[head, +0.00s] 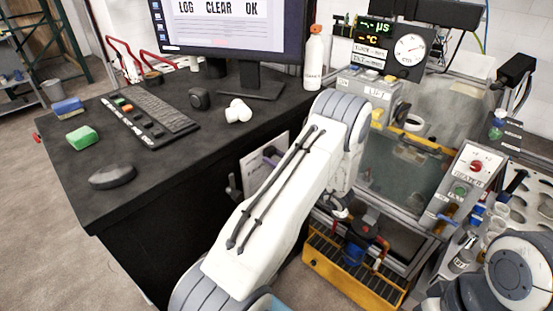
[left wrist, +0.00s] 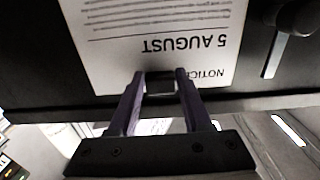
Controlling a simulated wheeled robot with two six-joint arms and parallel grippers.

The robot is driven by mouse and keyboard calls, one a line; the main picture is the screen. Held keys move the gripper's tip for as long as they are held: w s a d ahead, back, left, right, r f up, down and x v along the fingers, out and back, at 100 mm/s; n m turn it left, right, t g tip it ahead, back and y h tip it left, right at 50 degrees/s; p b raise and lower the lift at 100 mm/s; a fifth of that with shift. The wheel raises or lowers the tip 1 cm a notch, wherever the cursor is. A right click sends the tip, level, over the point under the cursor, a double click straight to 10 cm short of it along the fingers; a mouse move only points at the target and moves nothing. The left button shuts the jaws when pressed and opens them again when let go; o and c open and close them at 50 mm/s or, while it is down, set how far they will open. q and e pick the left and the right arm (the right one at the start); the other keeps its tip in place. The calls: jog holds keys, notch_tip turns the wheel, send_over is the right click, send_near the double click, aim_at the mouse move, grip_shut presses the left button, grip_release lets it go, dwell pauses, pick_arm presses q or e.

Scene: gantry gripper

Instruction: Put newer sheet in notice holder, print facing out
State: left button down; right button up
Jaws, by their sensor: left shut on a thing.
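A white printed sheet (left wrist: 165,35) fills the upper middle of the left wrist view. It reads "NOTICE" and "5 AUGUST" upside down there, with its print toward that camera. I cannot make out a separate notice holder or whether the sheet sits in one. My right gripper is not in view.
A dark fitting with a pale lever (left wrist: 289,17) is right of the sheet. The black desk (head: 165,190) carries a monitor (head: 230,25), keyboard (head: 145,112) and bottle (head: 314,58). A glass-fronted tank (head: 400,170) and yellow crate (head: 350,275) stand to the right.

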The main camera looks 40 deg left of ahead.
pick_arm(q)
jog(key=shift+f+b, duration=0.45)
jog(key=shift+f, duration=0.15)
jog(key=shift+c, duration=1.3)
grip_release()
jog(key=shift+r, duration=0.1)
jog(key=d+b, duration=0.3)
jog(key=d, duration=0.7)
jog(key=shift+s+d, duration=0.25)
jog(key=shift+s, duration=0.2)
jog(key=shift+w, duration=0.15)
